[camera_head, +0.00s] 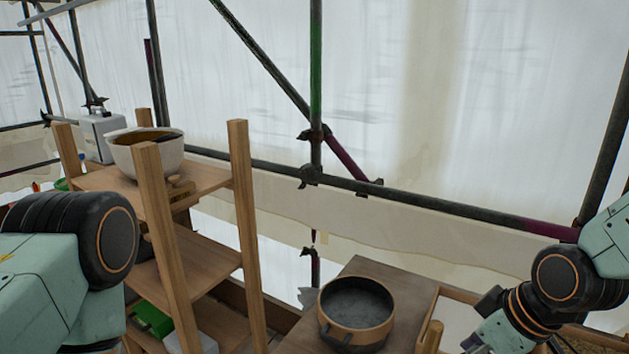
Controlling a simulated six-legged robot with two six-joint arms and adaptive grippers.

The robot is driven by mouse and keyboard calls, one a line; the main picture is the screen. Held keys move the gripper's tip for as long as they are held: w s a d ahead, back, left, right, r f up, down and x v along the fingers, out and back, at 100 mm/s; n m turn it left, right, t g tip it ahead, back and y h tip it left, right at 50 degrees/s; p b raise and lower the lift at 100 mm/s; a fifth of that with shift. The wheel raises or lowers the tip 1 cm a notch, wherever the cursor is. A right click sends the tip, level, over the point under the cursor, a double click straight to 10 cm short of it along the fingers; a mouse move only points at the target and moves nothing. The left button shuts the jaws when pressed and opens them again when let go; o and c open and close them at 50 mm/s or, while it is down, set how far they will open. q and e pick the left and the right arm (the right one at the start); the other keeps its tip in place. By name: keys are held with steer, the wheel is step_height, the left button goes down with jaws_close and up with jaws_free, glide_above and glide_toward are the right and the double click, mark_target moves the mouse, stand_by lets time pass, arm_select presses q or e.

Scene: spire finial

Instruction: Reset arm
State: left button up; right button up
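My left arm comes in at the left edge, in front of the wooden shelf. Its gripper does not show. My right arm comes in from the right edge, with its wrist low in the picture beside the brown table. The lower end of that arm, where my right gripper (497,338) begins, is cut off by the bottom edge. Its fingertips are hidden, so I cannot tell whether it is open or shut. I see nothing held by either arm.
A wooden shelf (212,262) stands at left, with a white bowl (147,158) and a white case (100,135) on top. A round pot (356,308) sits on the brown table (385,268) at bottom middle. Scaffold poles (440,205) and pale sheeting (400,90) close off the back.

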steer(key=s+f+m+h+b, duration=0.15)
steer(key=f+m+b, duration=0.25)
steer(key=f, duration=0.6)
steer(key=s+f+m+b, duration=0.3)
steer(key=f+m+b, duration=0.1)
steer(key=f, duration=0.7)
steer(key=s+f+g+h+b, duration=0.1)
steer(key=s+f+g+b, duration=0.2)
steer(key=s+f, duration=1.3)
steer(key=s+b, duration=0.2)
steer(key=b, duration=0.1)
steer(key=shift+f, duration=0.4)
